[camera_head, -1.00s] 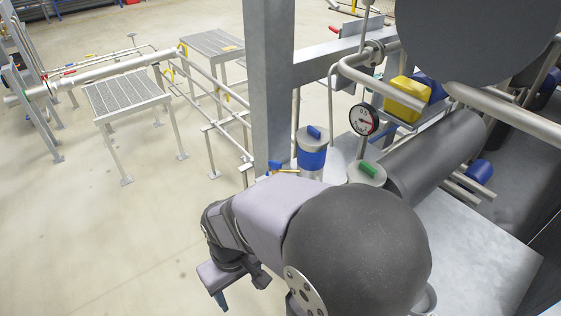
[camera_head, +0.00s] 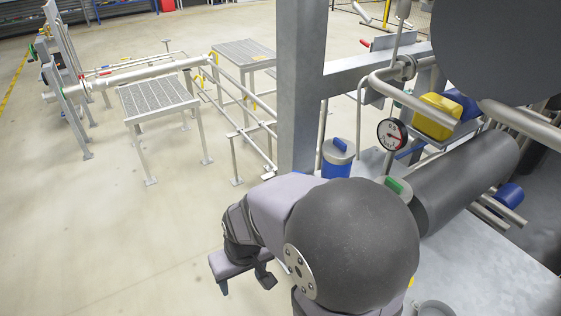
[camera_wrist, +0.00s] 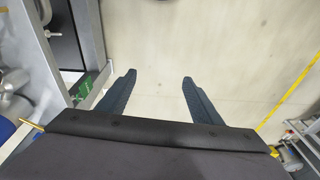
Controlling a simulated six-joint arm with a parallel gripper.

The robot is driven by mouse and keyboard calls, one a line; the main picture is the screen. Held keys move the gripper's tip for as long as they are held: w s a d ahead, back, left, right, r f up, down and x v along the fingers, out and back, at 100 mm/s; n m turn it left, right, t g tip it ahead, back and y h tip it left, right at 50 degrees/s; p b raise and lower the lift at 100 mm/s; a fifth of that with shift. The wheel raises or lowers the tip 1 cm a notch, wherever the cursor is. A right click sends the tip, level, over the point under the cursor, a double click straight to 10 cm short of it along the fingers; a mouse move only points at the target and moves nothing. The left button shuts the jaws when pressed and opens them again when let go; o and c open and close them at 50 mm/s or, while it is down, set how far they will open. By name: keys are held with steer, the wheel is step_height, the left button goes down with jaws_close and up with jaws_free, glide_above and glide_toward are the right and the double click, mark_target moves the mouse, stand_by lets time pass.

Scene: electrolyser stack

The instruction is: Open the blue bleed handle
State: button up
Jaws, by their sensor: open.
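My gripper (camera_head: 245,281) hangs low at the left of my arm in the head view, over bare floor. In the wrist view my gripper (camera_wrist: 160,77) has its two dark fingers apart, with only pale floor between them. The small blue handle on a brass stem that showed beside my arm earlier is hidden behind my arm in the head view. At the left edge of the wrist view a thin brass-coloured rod (camera_wrist: 30,124) shows next to a blue patch (camera_wrist: 6,129); I cannot tell whether this is the bleed handle. My gripper touches nothing.
A blue-banded canister (camera_head: 336,164) with a blue top handle stands behind my arm, near a gauge (camera_head: 391,134), a green-handled lid (camera_head: 396,187) and a dark cylinder (camera_head: 465,180). A steel post (camera_head: 301,80) rises behind. The floor at left is open up to a grated platform (camera_head: 156,97).

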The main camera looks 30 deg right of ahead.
steer(key=w+d+f+m+t+h+b, duration=0.25)
steer(key=w+d+t, duration=0.2)
steer(key=w, duration=0.75)
steer(key=w+d+f+m+t+h+b, duration=0.1)
steer(key=w+d+f+m+t+b, duration=0.3)
steer(key=w, duration=0.8)
steer(key=shift+w+d+f+m+h+b, duration=0.15)
steer(key=shift+w+d+m+h, duration=1.25)
steer(key=shift+d, duration=3.4)
steer(key=shift+w+d+f+n+h+b, duration=0.15)
steer(key=shift+w+d+h, duration=0.45)
steer(key=shift+d+h, duration=3.05)
steer(key=shift+w+d+f+m+h+b, duration=0.15)
steer(key=shift+w+d+m+h, duration=0.75)
steer(key=shift+d, duration=5.05)
steer(key=shift+w+r, duration=0.1)
steer(key=c, duration=1.1)
